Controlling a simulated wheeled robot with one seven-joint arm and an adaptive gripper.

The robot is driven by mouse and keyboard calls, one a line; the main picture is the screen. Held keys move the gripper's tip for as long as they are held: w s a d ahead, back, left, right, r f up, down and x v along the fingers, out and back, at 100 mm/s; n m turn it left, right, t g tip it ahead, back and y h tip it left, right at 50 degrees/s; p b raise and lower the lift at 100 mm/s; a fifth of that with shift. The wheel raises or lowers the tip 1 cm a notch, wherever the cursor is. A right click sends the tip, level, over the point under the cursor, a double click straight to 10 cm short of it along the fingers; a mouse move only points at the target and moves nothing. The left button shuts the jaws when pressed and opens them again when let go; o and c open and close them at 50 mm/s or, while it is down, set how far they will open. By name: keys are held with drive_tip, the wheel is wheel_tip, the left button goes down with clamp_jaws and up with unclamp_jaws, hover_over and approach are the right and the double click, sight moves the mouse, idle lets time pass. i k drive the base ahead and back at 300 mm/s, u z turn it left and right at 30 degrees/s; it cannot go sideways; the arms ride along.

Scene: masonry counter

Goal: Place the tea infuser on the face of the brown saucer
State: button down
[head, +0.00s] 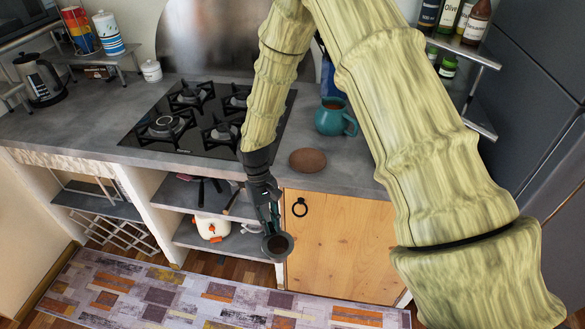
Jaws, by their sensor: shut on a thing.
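The brown saucer (307,160) lies flat near the front edge of the grey counter, right of the gas hob. Its face is bare. My gripper (270,222) points down in front of the counter, out past its edge and lower left of the saucer in the picture. It is shut on the tea infuser (277,245), which looks like a small round dark cup with a grey rim and brownish inside. The infuser hangs in the air, apart from the saucer. The exact finger contact is too small to see.
A teal jug (335,117) stands on the counter just behind and right of the saucer. The black gas hob (200,118) is to its left. A wooden cupboard door (340,245) and open shelves are below the counter. A patterned rug (200,300) covers the floor.

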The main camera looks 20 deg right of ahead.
sight(308, 163)
drive_tip(key=u, duration=1.7)
drive_tip(key=i, duration=1.25)
drive_tip(key=z, duration=2.95)
